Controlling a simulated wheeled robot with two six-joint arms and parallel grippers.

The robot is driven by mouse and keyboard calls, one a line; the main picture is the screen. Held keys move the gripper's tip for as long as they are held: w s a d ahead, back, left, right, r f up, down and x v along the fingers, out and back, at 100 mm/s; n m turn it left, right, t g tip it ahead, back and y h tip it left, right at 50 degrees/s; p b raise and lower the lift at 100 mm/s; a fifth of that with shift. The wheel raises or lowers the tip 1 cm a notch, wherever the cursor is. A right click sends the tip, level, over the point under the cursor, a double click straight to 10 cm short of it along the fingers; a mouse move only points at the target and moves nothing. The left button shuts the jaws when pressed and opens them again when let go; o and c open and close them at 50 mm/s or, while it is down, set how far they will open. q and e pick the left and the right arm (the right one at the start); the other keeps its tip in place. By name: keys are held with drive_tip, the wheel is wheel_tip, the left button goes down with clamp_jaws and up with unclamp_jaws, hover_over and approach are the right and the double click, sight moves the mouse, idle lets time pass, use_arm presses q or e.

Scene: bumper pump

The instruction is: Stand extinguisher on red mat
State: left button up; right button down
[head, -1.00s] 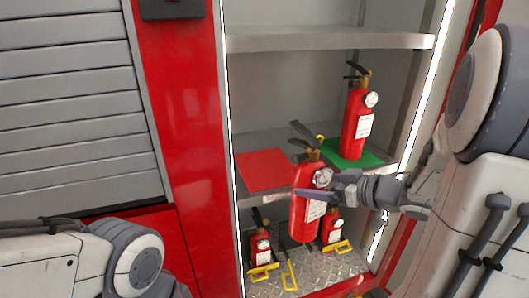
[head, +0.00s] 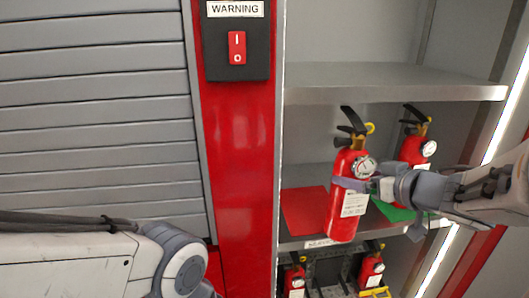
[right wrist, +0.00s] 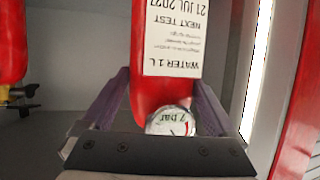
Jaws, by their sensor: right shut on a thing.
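A red extinguisher (head: 342,222) with a black handle, white label and gauge is held upright by my right gripper (head: 358,185), in front of the middle shelf. The gripper is shut around its upper body; both fingers flank the extinguisher (right wrist: 167,90) in the right wrist view. The red mat (head: 301,210) lies on the shelf, just behind and left of the held extinguisher, which hides its right part. Its base overlaps the shelf edge in the picture; I cannot tell the exact gap. My left gripper is out of view.
A second extinguisher (head: 411,150) stands on the green mat (head: 393,212) to the right, partly hidden by my right gripper and arm. An upper shelf (head: 390,82) hangs above. More extinguishers (head: 371,271) stand in the bay below. A red post with a warning switch (head: 237,48) borders the left.

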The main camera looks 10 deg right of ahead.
drive_tip(key=r+x, duration=0.1)
drive_tip(key=x, duration=1.2)
drive_tip(key=shift+w+a+r, duration=0.15)
drive_tip(key=shift+w+r, duration=0.1)
drive_tip(key=shift+r, duration=0.2)
drive_tip(key=shift+f, duration=0.1)
unclamp_jaws()
drive_tip(key=shift+s+f+b, duration=0.1)
drive_tip(key=shift+f+b, duration=0.2)
drive_tip(key=shift+f, duration=0.05)
